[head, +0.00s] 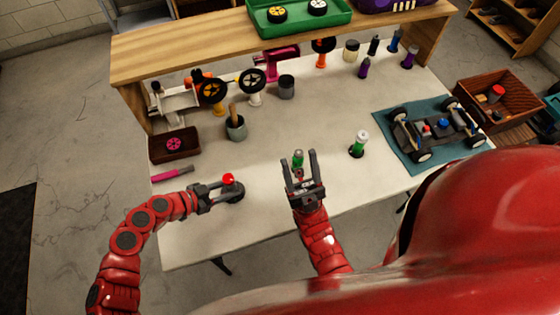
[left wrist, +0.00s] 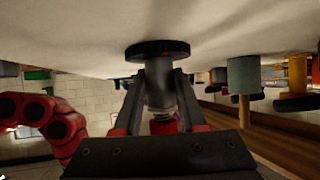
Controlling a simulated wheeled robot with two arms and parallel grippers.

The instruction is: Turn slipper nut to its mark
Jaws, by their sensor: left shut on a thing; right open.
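A small upright unit with a red nut-like top (head: 228,179) and a dark round base (head: 236,196) stands on the white table at the front left. In the left wrist view, which is upside down, its grey post (left wrist: 160,85) rises from the black base (left wrist: 158,50), with a spring and red part (left wrist: 163,127) at the other end. My left gripper (head: 217,188) comes from the left and is shut around the grey post. A mark on the nut is too small to see. My right gripper (head: 300,163) is open, pointing away over the table.
A small green-and-grey item (head: 298,157) shows between or beyond my right fingers; its depth is unclear. A green-and-white bottle (head: 360,143), a pink tool (head: 172,172), a grey cup (head: 236,128) and the RC car (head: 436,128) on a teal mat are around. The table's front middle is clear.

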